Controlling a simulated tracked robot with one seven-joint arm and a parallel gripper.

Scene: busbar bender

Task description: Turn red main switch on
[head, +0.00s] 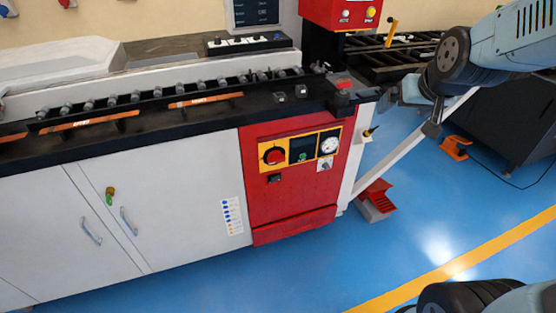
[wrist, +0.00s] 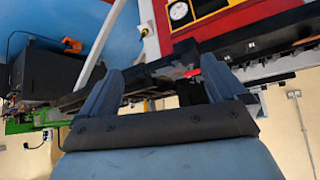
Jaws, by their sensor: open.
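The red main switch (head: 274,155) is a round red knob on a yellow plate, on the red front panel (head: 290,200) of the machine. A dark display and a round gauge (head: 329,145) sit to its right. My gripper (wrist: 163,75) is open and empty in the wrist view, its two fingers wide apart. In the head view my arm comes in from the upper right, with its end right of and above the panel, well apart from the switch. The wrist view is roughly upside down; the gauge (wrist: 180,12) shows at its top, but I cannot make out the switch there.
The machine's dark worktop (head: 180,115) juts above the panel, with a red part (head: 344,85) at its right corner. White cabinet doors (head: 140,215) stand left. A red foot pedal (head: 375,200) lies right of the machine. The blue floor in front is clear.

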